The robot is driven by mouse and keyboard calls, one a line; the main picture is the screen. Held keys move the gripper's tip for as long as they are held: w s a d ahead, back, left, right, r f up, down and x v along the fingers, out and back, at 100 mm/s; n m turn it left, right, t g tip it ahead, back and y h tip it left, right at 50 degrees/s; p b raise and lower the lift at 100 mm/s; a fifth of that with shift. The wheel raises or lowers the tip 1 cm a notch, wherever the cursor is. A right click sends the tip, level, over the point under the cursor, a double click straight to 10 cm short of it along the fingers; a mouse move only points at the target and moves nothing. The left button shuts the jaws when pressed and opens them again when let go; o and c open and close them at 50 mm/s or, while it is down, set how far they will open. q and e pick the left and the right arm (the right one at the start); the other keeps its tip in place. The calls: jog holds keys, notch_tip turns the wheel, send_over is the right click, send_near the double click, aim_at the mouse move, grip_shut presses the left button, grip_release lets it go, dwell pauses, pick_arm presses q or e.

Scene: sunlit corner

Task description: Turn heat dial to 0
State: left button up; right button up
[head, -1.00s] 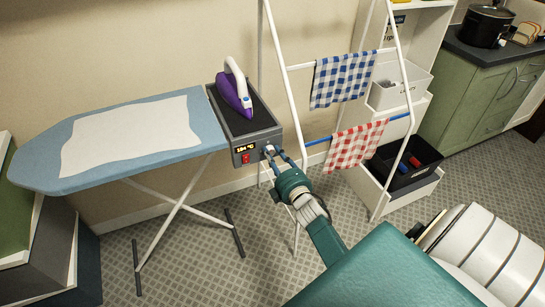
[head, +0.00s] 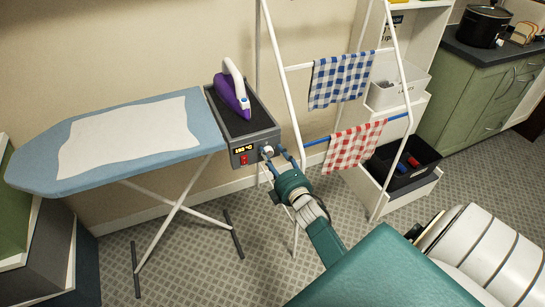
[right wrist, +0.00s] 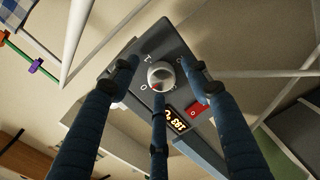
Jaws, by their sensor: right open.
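The heat dial (head: 267,152) is a small pale knob on the front of the grey iron station (head: 249,132). In the right wrist view the dial (right wrist: 161,74) is round, with a reddish mark low on its face and small markings around it. My right gripper (head: 276,156) is at the dial. In the wrist view its dark blue fingers (right wrist: 160,78) are spread around the knob, open; I cannot tell whether any touches it. A lit yellow display (right wrist: 176,121) sits beside the dial, its digits hard to read. My left gripper is not in view.
A red switch (head: 244,160) is below the display. A purple iron (head: 235,97) rests on the station, at the end of a blue ironing board (head: 40,165). A white drying rack (head: 277,60) with checked cloths stands close right of my right gripper.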

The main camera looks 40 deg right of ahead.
jog(key=f+v, duration=0.1)
jog(key=v, duration=1.1)
jog(key=shift+r, duration=0.4)
jog(key=shift+d, duration=0.15)
jog(key=s+a+f+m+g+y, duration=0.1)
jog(key=s+a+f+m+g, duration=0.15)
jog(key=f, duration=0.75)
jog(key=s+a+f+m+g+y, duration=0.15)
jog(key=s+a+f, duration=0.25)
jog(key=f, duration=0.5)
jog(key=s+a+f+m+g, duration=0.2)
jog(key=s+a+f+g, duration=0.15)
jog(key=f, duration=0.65)
jog(key=s+a+f+m+g, duration=0.1)
jog(key=s+a+f+g, duration=0.1)
jog(key=s+f, duration=0.4)
jog(key=s+a+f+m+g+y, duration=0.1)
jog(key=s+f, duration=0.5)
jog(key=s, duration=0.9)
jog(key=s+a+f+m+g, duration=0.2)
jog(key=s+a+f+g, duration=0.2)
jog(key=s, duration=0.6)
jog(key=shift+s+f+m+g+y, duration=0.2)
jog(key=shift+f+m+g+y, duration=0.3)
jog(key=shift+f, duration=0.4)
jog(key=shift+a, duration=0.1)
